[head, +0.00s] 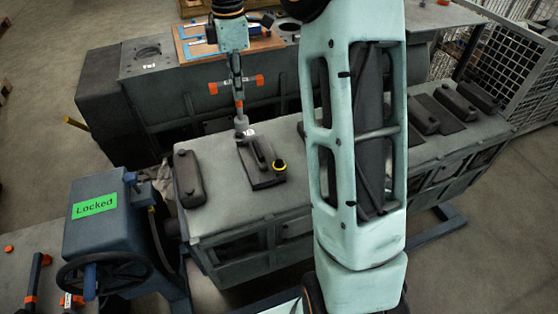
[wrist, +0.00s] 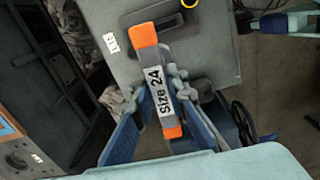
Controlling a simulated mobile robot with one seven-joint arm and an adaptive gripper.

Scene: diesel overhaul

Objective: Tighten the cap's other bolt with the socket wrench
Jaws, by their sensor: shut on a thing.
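My gripper (head: 237,80) is shut on the socket wrench (head: 259,80), a grey bar with orange ends, held crosswise. In the wrist view the wrench (wrist: 158,88) reads "Size 24" between the blue fingers. Its shaft points down and ends in a grey socket (head: 241,122). The socket is at the far end of a dark bearing cap (head: 262,168) on the grey engine block (head: 235,208). I cannot tell whether it touches a bolt. A yellow ring (head: 280,165) marks the cap's right side; it also shows in the wrist view (wrist: 191,3). The far bolt is hidden.
Another dark cap (head: 189,178) lies left, and several more (head: 452,103) stand right. A blue stand with a green "Locked" sign (head: 95,205) and handwheel is at the front left. Behind are a dark bench (head: 150,75) with a wooden board and a mesh cage (head: 510,65).

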